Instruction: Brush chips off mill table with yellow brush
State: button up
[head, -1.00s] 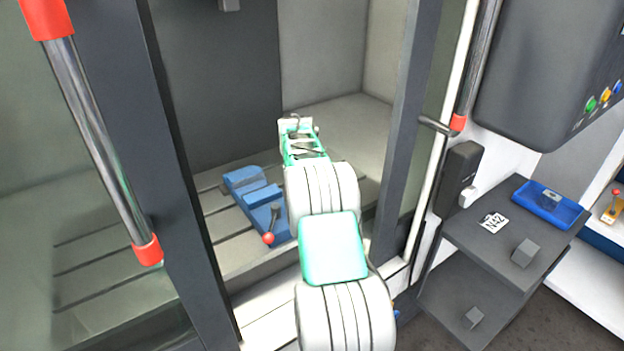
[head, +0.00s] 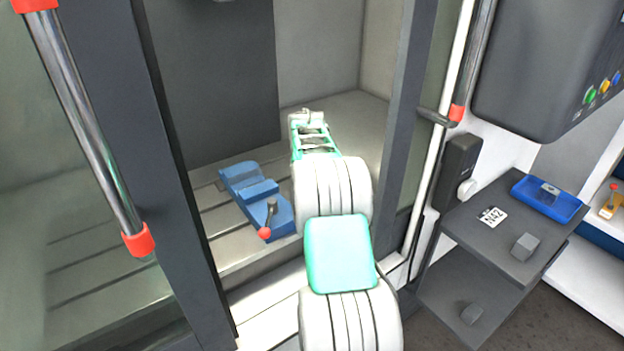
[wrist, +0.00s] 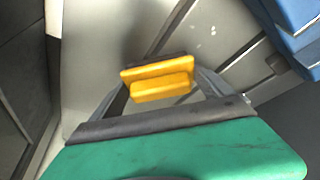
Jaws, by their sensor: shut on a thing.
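The yellow brush (wrist: 160,80) shows in the wrist view, with a dark edge along its far side. My gripper (wrist: 162,90) is shut on it, one finger at each side. In the head view my arm reaches through the open door into the mill, and my gripper (head: 304,116) is over the right part of the mill table (head: 228,227); the brush is hidden there. A few small pale specks (wrist: 204,37) lie on the grey surface beyond the brush in the wrist view. Whether the brush touches the surface I cannot tell.
A blue vise (head: 250,192) with a red-knobbed handle sits on the table left of my arm; its blue body also shows at upper right in the wrist view. Door frames stand close on both sides. A dark shelf (head: 480,240) with a blue tray (head: 548,200) is outside at right.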

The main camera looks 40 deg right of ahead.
jog(key=s+b, duration=0.1)
jog(key=s, duration=0.1)
jog(key=shift+s+a+f+b, duration=0.1)
jog(key=shift+s+f+b, duration=0.1)
jog(key=shift+s+b, duration=0.15)
jog(key=shift+s+a+r+b, duration=0.15)
jog(key=shift+s+b, duration=0.75)
jog(key=shift+s, duration=1.25)
jog(key=shift+d+p, duration=0.3)
jog(key=shift+d, duration=0.55)
jog(key=shift+w+d+r+p, duration=0.1)
jog(key=shift+w+p, duration=0.65)
jog(key=shift+w, duration=0.45)
jog(key=shift+w+r+p, duration=0.1)
jog(key=shift+w+p, duration=0.6)
jog(key=shift+w, duration=0.45)
jog(key=shift+w+d+f+p, duration=0.15)
jog(key=shift+w+p, duration=0.2)
jog(key=shift+w, duration=0.3)
jog(key=shift+w+a+f+p, duration=0.1)
jog(key=shift+w+p, duration=0.25)
jog(key=shift+w, duration=0.3)
jog(key=w+p, duration=0.2)
jog(key=w, duration=0.1)
jog(key=shift+d+r, duration=0.1)
jog(key=shift+r, duration=0.1)
jog(key=shift+w+f+p, duration=0.15)
jog(key=shift+w+p, duration=0.15)
jog(key=shift+w, duration=0.05)
